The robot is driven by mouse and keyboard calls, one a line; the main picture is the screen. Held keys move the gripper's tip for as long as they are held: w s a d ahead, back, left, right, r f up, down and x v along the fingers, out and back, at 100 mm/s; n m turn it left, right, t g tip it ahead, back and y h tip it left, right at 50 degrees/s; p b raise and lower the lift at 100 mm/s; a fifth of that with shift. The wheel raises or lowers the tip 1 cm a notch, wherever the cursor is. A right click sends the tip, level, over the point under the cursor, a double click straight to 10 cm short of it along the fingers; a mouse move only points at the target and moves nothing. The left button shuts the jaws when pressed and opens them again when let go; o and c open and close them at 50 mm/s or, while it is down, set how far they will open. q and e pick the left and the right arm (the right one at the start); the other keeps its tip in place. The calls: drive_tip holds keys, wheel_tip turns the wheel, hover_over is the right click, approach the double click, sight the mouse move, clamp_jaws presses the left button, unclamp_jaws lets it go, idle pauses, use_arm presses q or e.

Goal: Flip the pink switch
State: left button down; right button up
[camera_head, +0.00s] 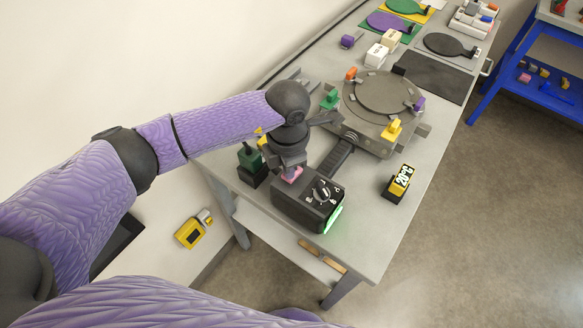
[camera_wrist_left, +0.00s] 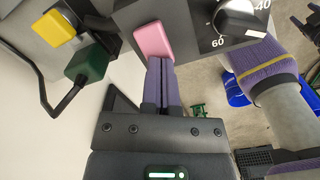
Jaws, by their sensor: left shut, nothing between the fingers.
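The pink switch (camera_head: 292,174) sits on top of the black control box (camera_head: 291,209), beside a dial (camera_head: 322,192). In the left wrist view the pink switch (camera_wrist_left: 153,40) shows as a pink block on the box's dark face. My left gripper (camera_head: 289,167) is above the box at the switch, and its body partly hides the switch in the head view. In the left wrist view the left gripper's fingertips (camera_wrist_left: 160,62) are shut, empty, and right at the switch's edge; I cannot tell whether they touch it. My right gripper is not in view.
A green plug (camera_head: 249,158) stands left of the box. A round clamp fixture (camera_head: 384,92) with coloured clamps lies behind it. A yellow temperature display (camera_head: 401,180) is to the right. The grey table (camera_head: 375,225) is bare at its front right.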

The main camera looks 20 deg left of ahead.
use_arm(q)
drive_tip(key=shift+f, duration=0.15)
wheel_tip(320, 180, up, 7)
drive_tip(key=p, duration=0.5)
idle(0.4)
